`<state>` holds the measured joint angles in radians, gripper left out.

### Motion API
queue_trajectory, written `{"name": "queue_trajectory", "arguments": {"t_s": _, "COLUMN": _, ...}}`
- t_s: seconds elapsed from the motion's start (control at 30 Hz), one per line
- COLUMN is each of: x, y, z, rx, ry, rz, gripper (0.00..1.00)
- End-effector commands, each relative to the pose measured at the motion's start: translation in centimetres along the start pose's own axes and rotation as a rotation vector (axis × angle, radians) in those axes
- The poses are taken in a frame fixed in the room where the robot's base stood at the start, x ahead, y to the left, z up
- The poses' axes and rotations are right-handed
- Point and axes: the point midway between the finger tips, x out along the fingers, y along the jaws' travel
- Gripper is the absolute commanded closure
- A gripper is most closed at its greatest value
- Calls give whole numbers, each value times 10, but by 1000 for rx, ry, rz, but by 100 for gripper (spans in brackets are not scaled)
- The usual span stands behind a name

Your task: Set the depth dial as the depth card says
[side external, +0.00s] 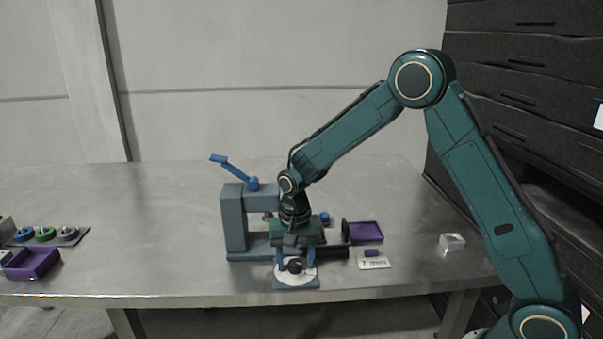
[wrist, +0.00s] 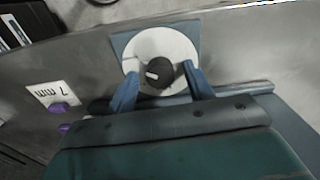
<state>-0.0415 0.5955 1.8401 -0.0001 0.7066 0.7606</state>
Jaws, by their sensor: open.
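The depth dial (wrist: 143,48) is a white disc on a blue-grey plate, with a dark round knob (wrist: 161,71) in its middle. A white pointer mark on the knob points left in the wrist view. The dial also shows in the side view (side external: 284,272). My gripper (wrist: 160,70) is open, its two blue fingers on either side of the knob with gaps; I cannot tell whether either touches it. Scale figures are unreadable.
A grey press (side external: 234,215) with a blue lever (side external: 234,166) stands just behind my gripper. A purple tray (side external: 365,231) and a small pale block (side external: 452,242) are to the right. Another purple tray (side external: 32,262) and coloured rings are far left. The table's left middle is clear.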

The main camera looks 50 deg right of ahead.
Motion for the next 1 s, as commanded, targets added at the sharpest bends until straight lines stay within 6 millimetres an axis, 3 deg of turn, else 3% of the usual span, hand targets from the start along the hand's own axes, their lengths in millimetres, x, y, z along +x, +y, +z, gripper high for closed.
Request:
{"name": "queue_trajectory", "arguments": {"t_s": 0.17, "x": 0, "y": 0, "z": 0, "rx": 0, "ry": 0, "rz": 0, "gripper": 48}}
{"name": "queue_trajectory", "arguments": {"t_s": 0.4, "x": 0, "y": 0, "z": 0, "rx": 0, "ry": 0, "rz": 0, "gripper": 91}}
{"name": "queue_trajectory", "arguments": {"t_s": 0.43, "x": 0, "y": 0, "z": 0, "rx": 0, "ry": 0, "rz": 0, "gripper": 93}}
{"name": "queue_trajectory", "arguments": {"t_s": 1.0, "x": -1, "y": 0, "z": 0, "rx": -130, "ry": 1, "rz": 0, "gripper": 92}}
